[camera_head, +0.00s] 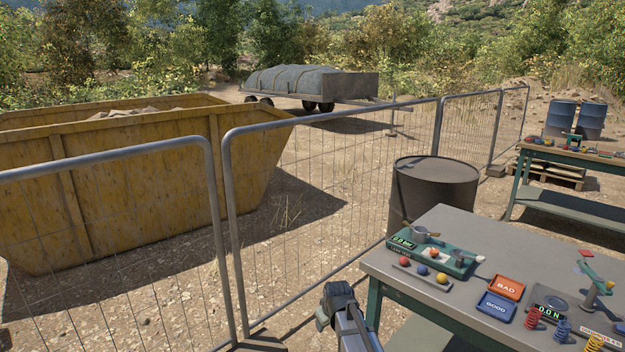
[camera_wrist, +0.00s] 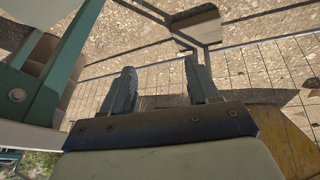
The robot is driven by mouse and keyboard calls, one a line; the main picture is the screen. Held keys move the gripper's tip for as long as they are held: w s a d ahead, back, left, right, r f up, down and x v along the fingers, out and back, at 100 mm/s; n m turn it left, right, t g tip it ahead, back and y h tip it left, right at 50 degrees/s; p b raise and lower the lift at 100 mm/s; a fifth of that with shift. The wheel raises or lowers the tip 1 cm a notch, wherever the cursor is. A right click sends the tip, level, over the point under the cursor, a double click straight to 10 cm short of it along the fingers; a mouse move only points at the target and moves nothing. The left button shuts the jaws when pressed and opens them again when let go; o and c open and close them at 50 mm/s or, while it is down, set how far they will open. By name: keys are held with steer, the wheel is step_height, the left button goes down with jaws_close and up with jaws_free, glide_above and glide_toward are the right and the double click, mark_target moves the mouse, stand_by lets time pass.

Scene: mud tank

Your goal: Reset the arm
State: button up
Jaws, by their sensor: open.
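My gripper (camera_head: 338,298) shows at the bottom of the head view, left of the near workbench (camera_head: 448,222) and apart from it. In the wrist view my gripper (camera_wrist: 160,85) has its two grey fingers spread with nothing between them. Beyond the fingers are dirt ground and fence mesh. The bench's green leg (camera_wrist: 62,65) is at the left of the wrist view. The rest of my arm is mostly outside the head view.
A wire fence (camera_head: 330,210) runs close behind my gripper. A dark barrel (camera_head: 432,190) stands behind the bench. The bench holds a teal device (camera_head: 455,262), coloured balls, a red BAD tray (camera_head: 507,287), a blue GOOD tray (camera_head: 496,307) and springs. A yellow skip (camera_head: 120,190) stands beyond the fence.

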steer(key=s+d+f+m+g, duration=0.1)
steer(key=s+d+f+g, duration=0.25)
steer(key=s+f, duration=0.8)
steer(key=s+d+f+m+g, duration=0.2)
steer(key=s+d+f, duration=0.2)
steer(key=s+f, duration=0.7)
steer(key=s+d+f+m+g, duration=0.1)
steer(key=s+f+g, duration=0.1)
steer(key=s, duration=0.8)
steer(key=s+d+f+m+g, duration=0.1)
steer(key=s+f, duration=0.4)
steer(key=s, duration=0.5)
steer(key=s+d+f+m+g, duration=0.1)
steer(key=s+d+f+g, duration=0.1)
steer(key=s, duration=0.8)
steer(key=shift+s+d+f+g+h, duration=0.2)
steer(key=shift+s+f+g+h, duration=0.25)
steer(key=shift+f, duration=0.45)
steer(key=shift+w, duration=0.15)
